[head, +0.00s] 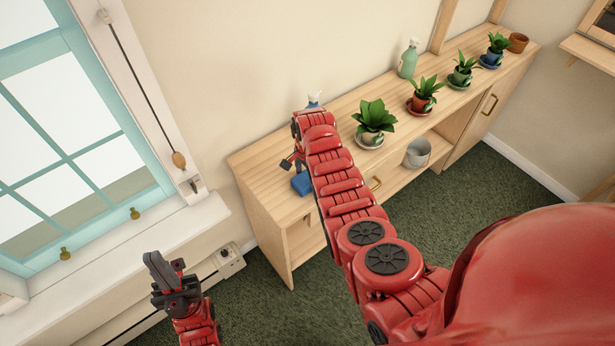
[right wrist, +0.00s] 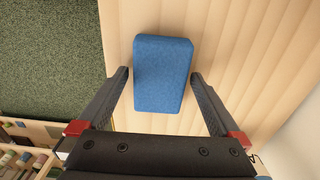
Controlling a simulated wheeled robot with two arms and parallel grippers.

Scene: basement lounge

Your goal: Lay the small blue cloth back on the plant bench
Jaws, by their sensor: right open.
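The small blue cloth (head: 302,184) looks like a folded block and lies on the plant bench (head: 262,170), near its left end. In the right wrist view the cloth (right wrist: 162,72) lies on the pale wood between the two fingers of my right gripper (right wrist: 160,75). That gripper is open, with a gap on each side of the cloth. In the head view my right arm partly hides the cloth and the right gripper (head: 293,163). My left gripper (head: 166,268) is low at the left, away from the bench, below the window; its finger opening is unclear.
Several potted plants stand along the bench, the nearest (head: 373,118) just right of my right arm. A spray bottle (head: 314,99) and a green bottle (head: 408,60) stand near the wall. A grey bucket (head: 417,152) is on the shelf below. Green carpet (head: 480,200) is clear in front.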

